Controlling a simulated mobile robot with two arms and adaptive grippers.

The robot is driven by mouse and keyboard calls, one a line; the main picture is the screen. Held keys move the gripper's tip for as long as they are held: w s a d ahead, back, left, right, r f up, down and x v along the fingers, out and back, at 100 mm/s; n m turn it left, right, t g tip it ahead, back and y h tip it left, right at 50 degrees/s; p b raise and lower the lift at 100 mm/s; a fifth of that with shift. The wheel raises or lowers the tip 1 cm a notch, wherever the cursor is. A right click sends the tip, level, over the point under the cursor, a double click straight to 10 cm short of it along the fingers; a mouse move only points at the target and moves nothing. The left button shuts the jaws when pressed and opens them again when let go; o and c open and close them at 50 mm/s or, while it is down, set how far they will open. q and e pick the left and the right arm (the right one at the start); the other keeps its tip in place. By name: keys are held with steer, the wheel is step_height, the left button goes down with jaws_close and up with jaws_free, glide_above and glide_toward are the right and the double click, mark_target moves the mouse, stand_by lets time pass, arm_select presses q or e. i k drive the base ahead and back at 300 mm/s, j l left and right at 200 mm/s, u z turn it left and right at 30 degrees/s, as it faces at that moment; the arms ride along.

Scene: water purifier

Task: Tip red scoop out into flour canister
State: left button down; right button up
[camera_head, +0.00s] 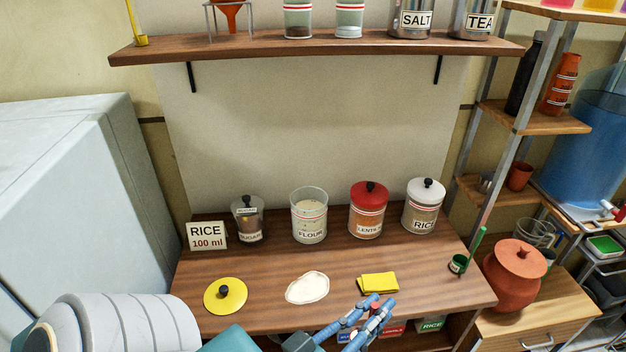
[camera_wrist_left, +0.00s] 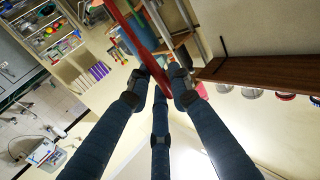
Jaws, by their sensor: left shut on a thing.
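My left gripper (camera_head: 368,318) is at the bottom of the head view, over the front edge of the counter. It is shut on the red scoop (camera_wrist_left: 130,27), whose long red handle runs between the fingers in the left wrist view. Only a small red bit shows between the fingers in the head view, and the scoop's bowl and contents cannot be made out. The flour canister (camera_head: 310,222) is clear, has no lid and stands at the back of the counter, up and left of the gripper. My right gripper is not in view.
A yellow lid (camera_head: 225,295), a white flour-like patch (camera_head: 307,288) and a yellow cloth (camera_head: 378,283) lie on the counter. Sugar (camera_head: 248,222), lentil (camera_head: 368,212) and rice (camera_head: 423,208) canisters flank the flour. A wooden shelf (camera_head: 310,46) hangs above.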

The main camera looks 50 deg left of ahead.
mark_target(309, 205)
steer(key=i+u, duration=0.1)
steer(key=u, duration=0.75)
